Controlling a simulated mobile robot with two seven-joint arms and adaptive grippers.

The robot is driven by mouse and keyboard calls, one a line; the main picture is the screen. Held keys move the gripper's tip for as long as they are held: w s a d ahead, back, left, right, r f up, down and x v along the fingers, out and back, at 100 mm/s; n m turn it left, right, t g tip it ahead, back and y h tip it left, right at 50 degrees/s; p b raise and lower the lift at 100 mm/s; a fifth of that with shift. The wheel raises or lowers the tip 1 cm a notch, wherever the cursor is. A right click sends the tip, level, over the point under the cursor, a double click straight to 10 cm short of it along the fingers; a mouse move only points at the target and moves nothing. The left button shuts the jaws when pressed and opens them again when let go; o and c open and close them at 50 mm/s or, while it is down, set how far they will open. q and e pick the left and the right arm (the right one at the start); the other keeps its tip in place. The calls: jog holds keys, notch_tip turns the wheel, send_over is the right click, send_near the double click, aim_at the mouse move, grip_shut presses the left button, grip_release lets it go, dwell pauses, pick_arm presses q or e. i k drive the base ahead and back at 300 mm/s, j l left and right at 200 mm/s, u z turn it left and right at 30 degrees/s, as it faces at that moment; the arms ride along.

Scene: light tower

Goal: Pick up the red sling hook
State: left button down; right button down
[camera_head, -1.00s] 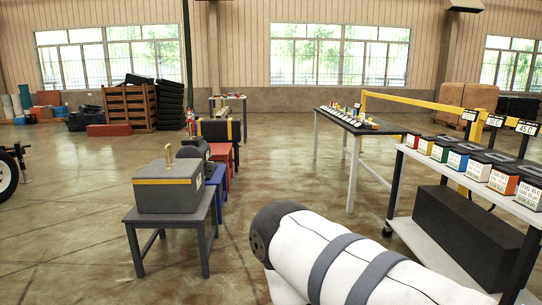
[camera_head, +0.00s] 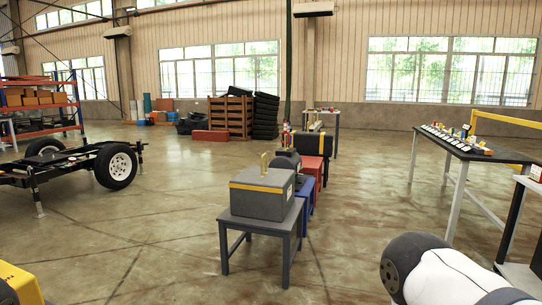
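I cannot make out a red sling hook for certain. A dark table (camera_head: 468,152) at the right holds a row of small items with white labels. Small red and yellow pieces (camera_head: 466,130) stand among them, too small to tell apart. A far table (camera_head: 335,126) at the back also bears small items, some of them reddish. Neither of my grippers is in view.
A grey box with a yellow band (camera_head: 262,194) sits on a grey table (camera_head: 284,229). A wheeled chassis (camera_head: 75,165) stands left. Open floor lies between chassis and grey table.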

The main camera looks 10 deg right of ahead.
aim_at(286, 124)
jog(key=i+l+z, duration=0.2)
jog(key=i+l, duration=0.2)
jog(key=i+l+u, duration=0.1)
jog(key=i+u, duration=0.35)
jog(key=i, duration=0.15)
jog(key=i+l+u, duration=0.4)
jog(key=i, duration=0.15)
jog(key=i+l+u, duration=0.45)
jog(key=i+j, duration=0.2)
jog(key=i, duration=0.35)
jog(key=i+j+u, duration=0.1)
jog(key=i, duration=0.4)
jog(key=i+j, duration=0.25)
jog(key=i, duration=0.3)
jog(key=i+j+u, duration=0.1)
jog(key=i, duration=0.45)
jog(key=i+l+z, duration=0.2)
jog(key=i+z, duration=0.6)
jog(key=i, duration=0.15)
jog(key=i+j+z, duration=0.15)
jog(key=i+z, duration=0.25)
jog(key=i+j+z, duration=0.35)
jog(key=i, duration=0.2)
jog(key=l, duration=0.1)
